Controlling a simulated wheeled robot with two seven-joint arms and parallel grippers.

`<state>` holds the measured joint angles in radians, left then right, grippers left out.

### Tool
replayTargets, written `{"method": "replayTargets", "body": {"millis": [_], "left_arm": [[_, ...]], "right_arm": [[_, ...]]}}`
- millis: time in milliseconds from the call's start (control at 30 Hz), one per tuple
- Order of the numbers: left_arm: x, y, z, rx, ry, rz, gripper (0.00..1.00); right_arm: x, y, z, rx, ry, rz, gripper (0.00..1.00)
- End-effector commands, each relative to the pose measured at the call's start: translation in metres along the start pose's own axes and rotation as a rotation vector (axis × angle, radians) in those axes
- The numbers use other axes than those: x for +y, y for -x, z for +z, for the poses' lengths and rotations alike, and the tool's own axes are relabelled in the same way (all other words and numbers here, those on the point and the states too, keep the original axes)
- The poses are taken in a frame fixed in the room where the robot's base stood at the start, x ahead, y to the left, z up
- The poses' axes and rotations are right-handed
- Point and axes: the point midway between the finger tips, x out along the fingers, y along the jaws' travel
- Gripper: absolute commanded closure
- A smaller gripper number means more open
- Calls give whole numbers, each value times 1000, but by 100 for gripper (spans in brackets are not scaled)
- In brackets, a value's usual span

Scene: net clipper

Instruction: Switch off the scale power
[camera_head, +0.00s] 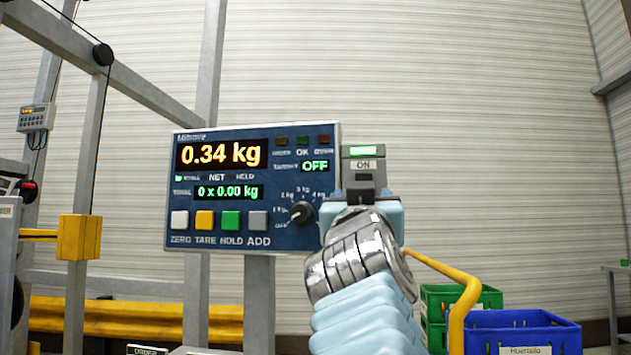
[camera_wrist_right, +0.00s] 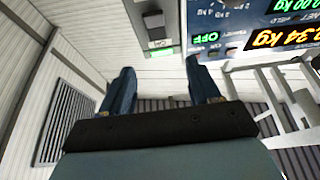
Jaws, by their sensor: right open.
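The scale's blue panel (camera_head: 290,232) shows 0.34 kg on its lit main display. The power switch box (camera_head: 360,152) is grey, at the panel's right edge, with a lit green lamp and an "ON" label. My right arm comes up from below and its wrist covers the lower part of the box. In the right wrist view, my right gripper (camera_wrist_right: 163,82) is open, with its two fingers apart and nothing between them. The switch box (camera_wrist_right: 153,20) shows there beyond the fingertips, apart from them, with its green lamp. My left gripper is out of view.
The panel carries several coloured buttons, a dial (camera_head: 301,212) and a small green "OFF" readout close to the switch box. Green (camera_head: 490,298) and blue (camera_head: 535,335) crates stand at lower right. A yellow rail (camera_head: 130,318) runs at lower left.

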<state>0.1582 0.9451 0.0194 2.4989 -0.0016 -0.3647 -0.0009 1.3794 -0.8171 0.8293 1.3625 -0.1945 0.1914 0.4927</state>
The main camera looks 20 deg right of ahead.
Motion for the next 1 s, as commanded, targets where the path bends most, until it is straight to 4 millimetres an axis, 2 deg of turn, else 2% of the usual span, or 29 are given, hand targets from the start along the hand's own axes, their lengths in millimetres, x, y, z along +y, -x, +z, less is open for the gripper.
{"method": "replayTargets", "body": {"millis": [300,500,700,967,1000], "left_arm": [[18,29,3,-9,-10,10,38],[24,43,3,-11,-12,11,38],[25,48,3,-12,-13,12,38],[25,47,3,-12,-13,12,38],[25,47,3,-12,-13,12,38]], "right_arm": [[4,-76,-4,-1,-2,5,38],[3,-110,-3,-1,-2,4,38],[2,-123,-1,0,-2,2,38],[2,-124,0,0,-3,1,38],[2,-124,0,0,-3,1,43]]}}
